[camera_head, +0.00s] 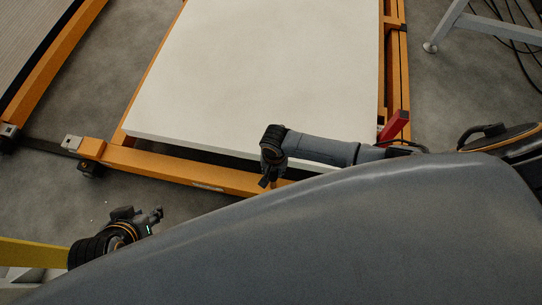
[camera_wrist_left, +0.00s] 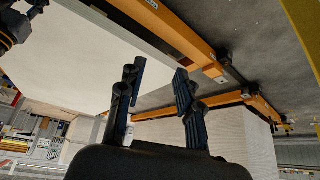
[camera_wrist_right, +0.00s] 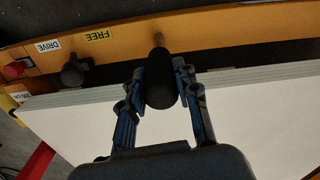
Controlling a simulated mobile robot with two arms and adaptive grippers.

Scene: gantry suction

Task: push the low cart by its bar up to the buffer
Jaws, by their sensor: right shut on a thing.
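A large white slab (camera_head: 265,70) lies over an orange frame (camera_head: 190,174) in the head view. I cannot tell for sure whether this frame is the low cart, and I cannot make out the buffer. My right gripper (camera_head: 268,180) is at the frame's near edge. In the right wrist view it is shut on a black knob-like handle (camera_wrist_right: 159,84) in front of an orange beam (camera_wrist_right: 195,32) labelled DRIVE and FREE. My left gripper (camera_head: 156,218) is open and empty, near the frame's near left corner. It also shows in the left wrist view (camera_wrist_left: 158,78).
A second black knob (camera_wrist_right: 75,74) and a red button (camera_wrist_right: 14,70) are on the labelled beam. A red part (camera_head: 396,124) stands at the slab's right edge. Another orange frame (camera_head: 45,70) is at the left. Grey floor (camera_head: 110,70) lies between the frames.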

